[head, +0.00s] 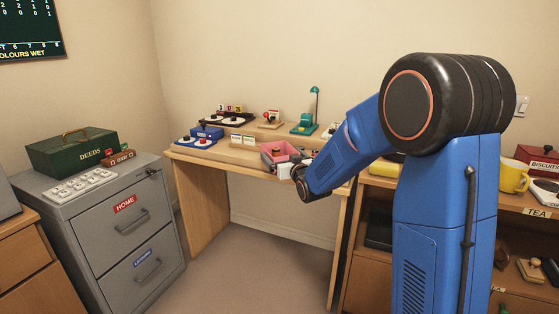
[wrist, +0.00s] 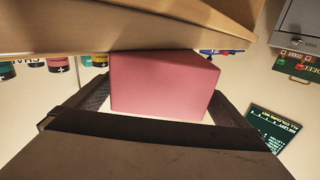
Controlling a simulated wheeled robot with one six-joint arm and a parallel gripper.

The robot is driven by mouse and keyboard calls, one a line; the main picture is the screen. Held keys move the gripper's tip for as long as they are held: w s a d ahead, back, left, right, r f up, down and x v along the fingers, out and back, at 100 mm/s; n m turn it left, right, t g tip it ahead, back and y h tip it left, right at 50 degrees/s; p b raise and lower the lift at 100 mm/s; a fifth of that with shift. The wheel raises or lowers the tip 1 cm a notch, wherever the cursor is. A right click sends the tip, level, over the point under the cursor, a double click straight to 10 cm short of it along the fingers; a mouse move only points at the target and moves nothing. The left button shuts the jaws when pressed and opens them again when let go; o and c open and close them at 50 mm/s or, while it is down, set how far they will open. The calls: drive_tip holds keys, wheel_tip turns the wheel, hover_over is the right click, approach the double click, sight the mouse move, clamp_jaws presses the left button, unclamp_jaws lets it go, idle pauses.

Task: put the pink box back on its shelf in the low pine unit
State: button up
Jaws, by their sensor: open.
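The pink box (head: 283,150) sits on the wooden desk (head: 222,153), near its front right part. In the wrist view the pink box (wrist: 163,86) fills the middle, with the two dark fingers on either side of it. My gripper (wrist: 162,104) is open around the box; I cannot tell whether the fingers touch it. In the head view my gripper (head: 297,173) is partly hidden by my own wrist. A low wooden unit (head: 373,272) with shelves stands at the right, partly hidden by my arm; a TEA label (head: 537,212) is on its edge.
Switch boxes (head: 200,137), a teal lamp (head: 307,122) and small cards stand on the desk. A grey cabinet (head: 110,225) with a green deeds box (head: 73,152) is at left. Floor between is clear.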

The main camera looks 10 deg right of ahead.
drive_tip(key=shift+w+a, duration=0.2)
drive_tip(key=shift+w, duration=1.25)
drive_tip(key=c, duration=1.1)
